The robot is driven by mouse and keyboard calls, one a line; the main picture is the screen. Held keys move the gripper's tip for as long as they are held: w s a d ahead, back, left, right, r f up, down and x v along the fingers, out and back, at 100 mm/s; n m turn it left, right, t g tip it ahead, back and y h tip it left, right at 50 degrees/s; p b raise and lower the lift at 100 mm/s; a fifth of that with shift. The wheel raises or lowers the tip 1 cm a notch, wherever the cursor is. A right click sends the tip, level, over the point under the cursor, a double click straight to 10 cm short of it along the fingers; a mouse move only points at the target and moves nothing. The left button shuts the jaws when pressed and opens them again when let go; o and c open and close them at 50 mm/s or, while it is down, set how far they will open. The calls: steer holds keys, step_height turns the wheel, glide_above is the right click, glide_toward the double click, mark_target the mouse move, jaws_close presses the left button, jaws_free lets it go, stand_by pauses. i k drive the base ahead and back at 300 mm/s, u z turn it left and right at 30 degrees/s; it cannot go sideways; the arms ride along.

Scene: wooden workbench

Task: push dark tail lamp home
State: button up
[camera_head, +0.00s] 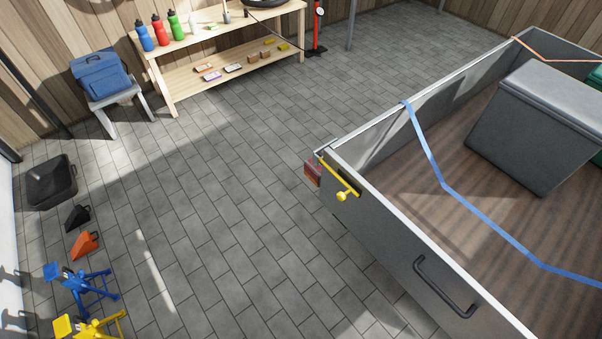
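A dark red tail lamp (312,173) sits at the near left corner of the grey trailer (385,235), just below the rim. It juts out to the left of the trailer's side. It looks unlit, and the trailer's corner may hide part of it. I cannot tell how far it stands out from its seat. A yellow bar with a round knob (341,195) lies slanted across the panel just right of the lamp. My gripper is not in view.
A black handle (445,287) sticks out of the trailer's panel. A blue strap (440,180) and a grey box (540,125) are in the trailer bed. A wooden bench (225,65) stands at the back. Yellow and blue stands (82,287) are at left. The middle floor is clear.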

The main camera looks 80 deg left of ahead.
mark_target(314, 172)
steer(key=u, duration=0.8)
steer(key=k, duration=0.1)
steer(key=u, duration=1.95)
steer(key=k, duration=1.1)
steer(key=z, duration=0.75)
steer(key=i, duration=1.25)
steer(key=u, duration=0.7)
steer(key=i, duration=0.45)
steer(key=u, duration=0.4)
